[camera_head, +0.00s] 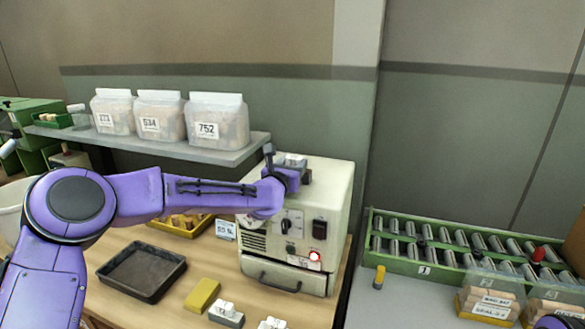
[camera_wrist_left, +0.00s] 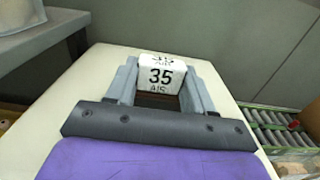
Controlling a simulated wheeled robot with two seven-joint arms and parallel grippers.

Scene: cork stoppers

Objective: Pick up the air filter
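A small white block labelled "35 AIR", which looks like the air filter (camera_head: 293,160), is on top of the cream machine (camera_head: 325,185). It also shows in the left wrist view (camera_wrist_left: 161,76), label facing the camera. My left gripper (camera_head: 287,170) is at the machine's top, with its fingers on either side of the block. In the left wrist view the fingers (camera_wrist_left: 162,88) flank the block closely; whether both touch it I cannot tell. The block's lower part is hidden by the gripper. My right gripper is out of view.
A shelf (camera_head: 150,145) with labelled bags (camera_head: 217,120) is left of the machine. On the table are a black tray (camera_head: 142,270), a yellow block (camera_head: 203,295) and white-grey blocks (camera_head: 226,314). A green roller conveyor (camera_head: 450,245) lies right. The air above the machine is clear.

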